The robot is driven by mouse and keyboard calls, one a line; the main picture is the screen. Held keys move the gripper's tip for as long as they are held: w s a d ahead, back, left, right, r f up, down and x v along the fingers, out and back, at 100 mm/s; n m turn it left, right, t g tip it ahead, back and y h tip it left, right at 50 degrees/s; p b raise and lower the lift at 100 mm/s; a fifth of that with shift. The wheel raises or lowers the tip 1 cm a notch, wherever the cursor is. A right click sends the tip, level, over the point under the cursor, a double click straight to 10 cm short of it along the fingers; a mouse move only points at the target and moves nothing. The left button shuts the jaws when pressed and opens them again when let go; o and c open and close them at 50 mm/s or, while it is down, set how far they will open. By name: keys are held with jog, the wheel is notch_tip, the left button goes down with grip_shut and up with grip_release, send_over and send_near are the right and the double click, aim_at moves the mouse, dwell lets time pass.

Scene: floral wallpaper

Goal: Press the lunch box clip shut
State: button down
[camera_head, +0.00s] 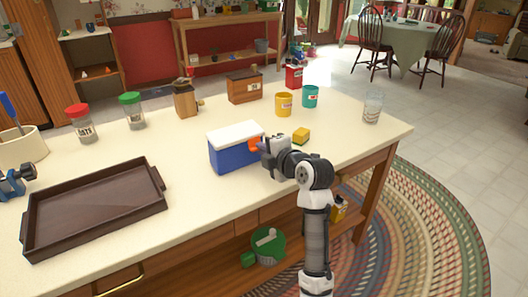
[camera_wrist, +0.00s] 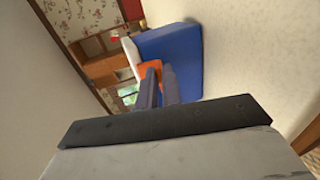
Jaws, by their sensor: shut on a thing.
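The lunch box (camera_head: 226,155) is blue with a white lid (camera_head: 235,134) and stands upright on the cream counter. The lid lies flat on top. An orange clip (camera_head: 254,144) is on its right end, near the lid's edge. My gripper (camera_head: 261,146) reaches in from the right and is shut on the clip. In the wrist view the two dark fingers (camera_wrist: 158,84) meet the orange clip (camera_wrist: 150,67) beside the blue wall (camera_wrist: 178,58). The fingers partly cover the clip, so I cannot tell how far it is pressed.
A dark tray (camera_head: 95,208) is at the left front. The counter just around the box is clear.

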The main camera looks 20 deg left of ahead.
jog(key=shift+w+a+f+t+y+b, duration=0.25)
jog(key=shift+t+y+b, duration=0.35)
jog(key=shift+b, duration=1.9)
jog(key=shift+s+f+t+y+b, duration=0.1)
jog(key=shift+f+t+y+b, duration=0.45)
jog(key=shift+b, duration=1.95)
jog(key=shift+r, duration=0.25)
jog(key=c, duration=1.6)
grip_release()
jog(key=shift+o, duration=0.2)
jog(key=b+v, duration=0.1)
jog(key=v, duration=1.2)
jog(key=shift+d, duration=0.4)
